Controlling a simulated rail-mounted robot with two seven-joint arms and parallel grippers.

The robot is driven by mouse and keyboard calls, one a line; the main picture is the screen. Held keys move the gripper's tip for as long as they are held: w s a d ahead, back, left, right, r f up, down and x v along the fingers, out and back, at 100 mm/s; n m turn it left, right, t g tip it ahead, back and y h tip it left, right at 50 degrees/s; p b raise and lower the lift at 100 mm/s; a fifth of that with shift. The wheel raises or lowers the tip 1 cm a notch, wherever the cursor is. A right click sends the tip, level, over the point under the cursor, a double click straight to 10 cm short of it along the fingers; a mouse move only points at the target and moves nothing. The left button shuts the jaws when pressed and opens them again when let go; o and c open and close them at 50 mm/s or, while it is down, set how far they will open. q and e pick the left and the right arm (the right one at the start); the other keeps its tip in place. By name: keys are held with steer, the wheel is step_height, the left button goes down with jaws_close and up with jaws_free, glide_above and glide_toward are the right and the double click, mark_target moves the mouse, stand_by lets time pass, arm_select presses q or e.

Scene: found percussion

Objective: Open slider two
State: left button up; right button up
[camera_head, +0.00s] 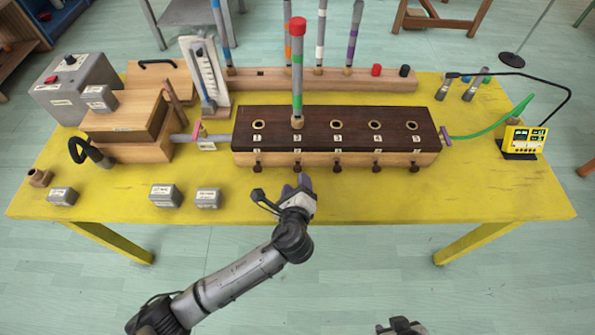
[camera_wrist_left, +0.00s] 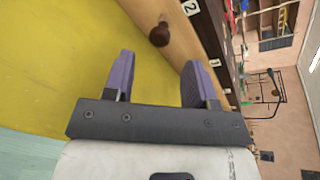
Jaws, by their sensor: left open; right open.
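A long box with a dark top (camera_head: 355,143) stands on the yellow table, with numbered holes and a row of small dark knobs along its front. Slider two's knob (camera_head: 297,167) is below hole two, and a pipe with a red cap (camera_head: 297,70) stands upright in that hole. My left gripper (camera_head: 303,181) is open just in front of this knob. In the left wrist view the round brown knob (camera_wrist_left: 160,35) is just beyond the open fingers (camera_wrist_left: 159,60), near a label "2" (camera_wrist_left: 190,7). My right gripper (camera_head: 400,326) is partly visible at the bottom edge.
Other slider knobs (camera_head: 257,167) flank it closely. A wooden rack (camera_head: 345,80) with banded pipes stands behind. Bellows-like wooden boxes (camera_head: 135,125) and grey blocks (camera_head: 208,198) are left; a yellow meter (camera_head: 522,140) is right. The table's front right (camera_head: 460,195) is clear.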

mark_target(297, 171)
arm_select(q)
steer(key=shift+b+x, duration=1.05)
steer(key=shift+x, duration=2.3)
steer(key=c, duration=0.4)
jaws_close()
